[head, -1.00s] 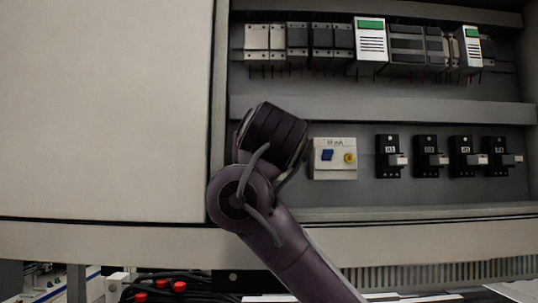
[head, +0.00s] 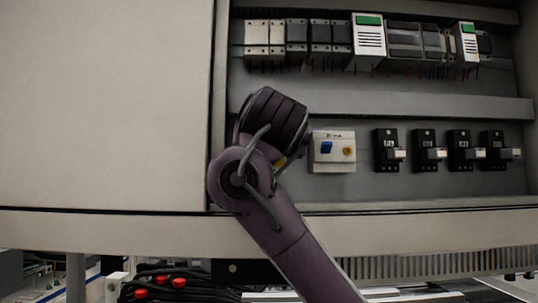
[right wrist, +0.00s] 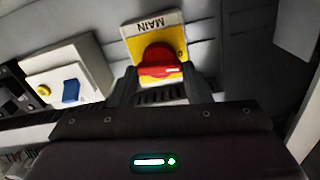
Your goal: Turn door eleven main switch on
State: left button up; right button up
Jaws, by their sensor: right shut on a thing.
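The main switch is a red rotary knob (right wrist: 157,62) on a yellow plate (right wrist: 133,48), under a white label reading MAIN, in the right wrist view. A white mark shows on the knob's front, and a small 0 stands on the plate near its right side. My right gripper (right wrist: 161,84) has its two fingers either side of the knob and is shut on it. In the head view my right wrist hides the knob and the gripper; only a sliver of yellow plate (head: 280,162) shows. My left gripper is in neither view.
A white unit with a blue rocker and yellow button (head: 334,152) sits just right of my wrist. Several black breakers (head: 387,150) follow farther right. A row of modules (head: 320,38) runs above. A closed grey panel (head: 105,105) fills the left.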

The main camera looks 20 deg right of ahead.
jog(key=m+b, duration=0.3)
jog(key=m, duration=0.5)
jog(key=m+b, duration=0.3)
jog(key=m, duration=0.4)
jog(key=shift+d+f+m, duration=0.15)
jog(key=shift+m, duration=0.25)
jog(key=shift+s+m, duration=0.1)
jog(key=shift+m, duration=0.2)
jog(key=o, duration=1)
jog(key=shift+d+f, duration=0.1)
